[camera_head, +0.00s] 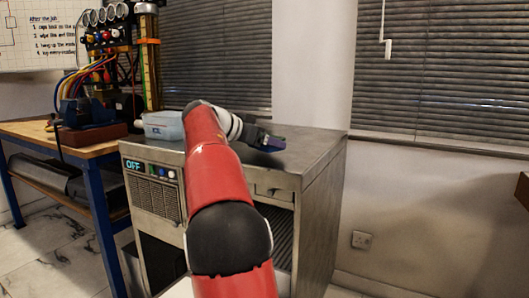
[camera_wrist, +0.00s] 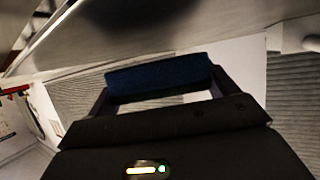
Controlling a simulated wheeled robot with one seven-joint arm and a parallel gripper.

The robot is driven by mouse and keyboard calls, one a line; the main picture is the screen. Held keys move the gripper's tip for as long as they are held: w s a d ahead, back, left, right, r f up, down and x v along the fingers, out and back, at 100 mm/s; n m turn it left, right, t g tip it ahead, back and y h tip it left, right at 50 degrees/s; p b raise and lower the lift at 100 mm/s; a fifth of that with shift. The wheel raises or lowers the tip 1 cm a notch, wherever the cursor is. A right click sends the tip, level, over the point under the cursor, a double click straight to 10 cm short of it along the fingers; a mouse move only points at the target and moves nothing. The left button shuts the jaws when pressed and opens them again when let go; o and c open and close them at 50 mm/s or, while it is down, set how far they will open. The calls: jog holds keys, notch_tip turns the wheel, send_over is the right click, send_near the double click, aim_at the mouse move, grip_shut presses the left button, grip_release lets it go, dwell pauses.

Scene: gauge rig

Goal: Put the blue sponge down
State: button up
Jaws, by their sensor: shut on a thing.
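The blue sponge (camera_wrist: 160,75) is a dark blue block held crosswise between the two fingers of my gripper (camera_wrist: 160,88) in the wrist view. In the head view my gripper (camera_head: 271,143) is over the right part of the grey metal cabinet top (camera_head: 312,146). The sponge is barely visible there, as a small dark blue patch at the gripper's end. I cannot tell how far it is above the cabinet top.
A light blue plastic tub (camera_head: 163,126) stands on the cabinet's left part, behind my arm. A wooden workbench (camera_head: 75,142) at the left carries a rig of gauges and hoses (camera_head: 108,60). The cabinet top right of my gripper is clear. Window blinds (camera_head: 440,70) hang behind.

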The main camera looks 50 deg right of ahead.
jog(key=shift+f, duration=0.9)
jog(key=shift+f+b, duration=0.2)
jog(key=shift+b, duration=0.1)
jog(key=o, duration=0.8)
jog(key=shift+r, duration=0.1)
jog(key=shift+c, duration=0.2)
jog(key=shift+r, duration=0.1)
jog(key=v, duration=1.2)
jog(key=shift+p, duration=0.45)
